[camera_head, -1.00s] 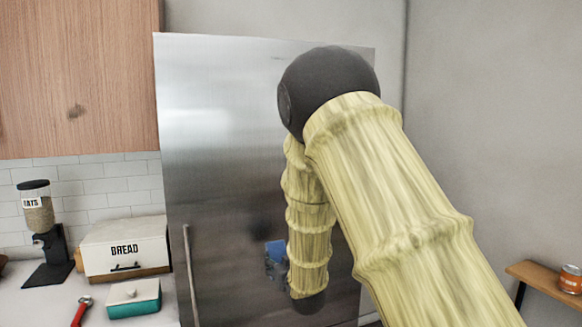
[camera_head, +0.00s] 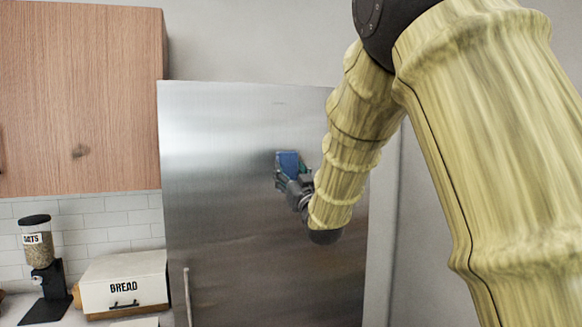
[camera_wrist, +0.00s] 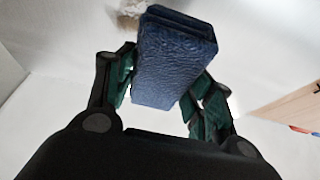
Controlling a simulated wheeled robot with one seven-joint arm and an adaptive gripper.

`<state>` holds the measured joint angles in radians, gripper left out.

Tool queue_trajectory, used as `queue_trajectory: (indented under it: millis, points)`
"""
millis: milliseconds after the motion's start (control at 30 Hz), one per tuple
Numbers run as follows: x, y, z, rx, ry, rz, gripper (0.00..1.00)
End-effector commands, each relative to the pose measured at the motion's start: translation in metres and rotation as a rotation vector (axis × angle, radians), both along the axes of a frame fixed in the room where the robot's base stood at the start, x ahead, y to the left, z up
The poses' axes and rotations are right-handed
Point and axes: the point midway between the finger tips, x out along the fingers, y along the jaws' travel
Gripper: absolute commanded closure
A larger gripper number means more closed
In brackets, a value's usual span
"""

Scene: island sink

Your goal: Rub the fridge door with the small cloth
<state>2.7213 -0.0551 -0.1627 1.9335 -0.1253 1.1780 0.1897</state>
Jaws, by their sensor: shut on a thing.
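The small cloth (camera_head: 289,163) is a folded dark-blue pad. It also shows in the wrist view (camera_wrist: 175,62), held between the green-padded fingers. My gripper (camera_head: 284,176) is shut on the cloth. The fingers also show in the wrist view (camera_wrist: 162,88), one on each side of it. The fridge door (camera_head: 225,200) is a tall brushed-steel panel behind the cloth, with a vertical handle (camera_head: 187,297) at its lower left. The cloth is in front of the door's upper middle; I cannot tell whether it touches the door.
A wooden cabinet (camera_head: 85,100) hangs left of the fridge. A white bread box (camera_head: 125,280) and an oats dispenser (camera_head: 42,258) stand on the counter at lower left. My arm covers much of the right side.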

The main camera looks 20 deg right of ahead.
Motion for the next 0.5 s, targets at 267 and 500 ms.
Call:
queue_trajectory:
  millis: [267,500]
  points:
    - [0.006,-0.001,0.011,0.000,-0.009,0.000,0.66]
    - [0.027,0.000,0.011,0.000,-0.008,0.000,0.66]
